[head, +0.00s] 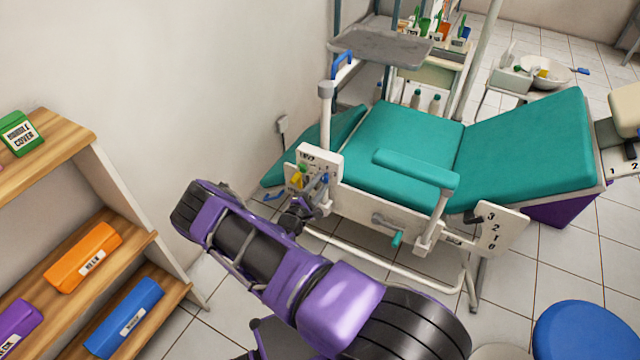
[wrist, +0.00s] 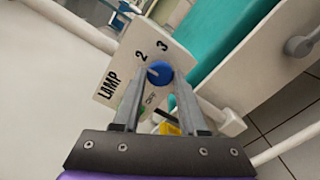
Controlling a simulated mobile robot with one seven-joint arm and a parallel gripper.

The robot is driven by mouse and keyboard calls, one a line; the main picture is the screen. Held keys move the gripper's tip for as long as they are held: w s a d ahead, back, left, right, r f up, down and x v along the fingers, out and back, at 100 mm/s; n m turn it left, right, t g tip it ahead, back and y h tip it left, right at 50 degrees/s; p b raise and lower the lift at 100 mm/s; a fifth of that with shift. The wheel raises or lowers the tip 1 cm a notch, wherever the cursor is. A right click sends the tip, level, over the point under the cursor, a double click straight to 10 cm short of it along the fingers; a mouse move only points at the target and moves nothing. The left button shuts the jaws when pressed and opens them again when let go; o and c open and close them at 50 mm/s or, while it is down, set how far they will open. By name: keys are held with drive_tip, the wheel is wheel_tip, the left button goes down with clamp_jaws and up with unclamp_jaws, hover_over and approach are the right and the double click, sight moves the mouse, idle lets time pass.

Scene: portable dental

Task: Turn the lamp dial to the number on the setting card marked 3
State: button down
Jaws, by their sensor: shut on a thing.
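The lamp panel (wrist: 113,78) is a tilted white plate marked LAMP, with 2 and 3 readable in the wrist view. Its blue dial (wrist: 159,72) has a short pale mark on its left side, roughly toward the 2. My gripper (wrist: 158,80) is shut on the dial, one finger on each side. Lower markings on the panel are partly hidden between the fingers. In the head view the lamp panel (head: 311,160) stands at the left end of the teal chair, with my gripper (head: 322,182) against it. I cannot make out a setting card marked 3.
The teal dental chair (head: 408,135) lies right of the panel, with a white plate (head: 492,228) numbered 3, 2, 1, 0 at its front. A grey tray (head: 380,46) stands above and behind. A wooden shelf (head: 75,245) with labelled boxes is at the left.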

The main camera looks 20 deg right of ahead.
drive_tip(key=shift+a, duration=0.1)
drive_tip(key=shift+c, duration=2.4)
unclamp_jaws()
drive_tip(key=p+v, duration=0.1)
drive_tip(key=v, duration=1.6)
drive_tip(key=shift+s, duration=0.2)
drive_tip(key=shift+a, duration=0.15)
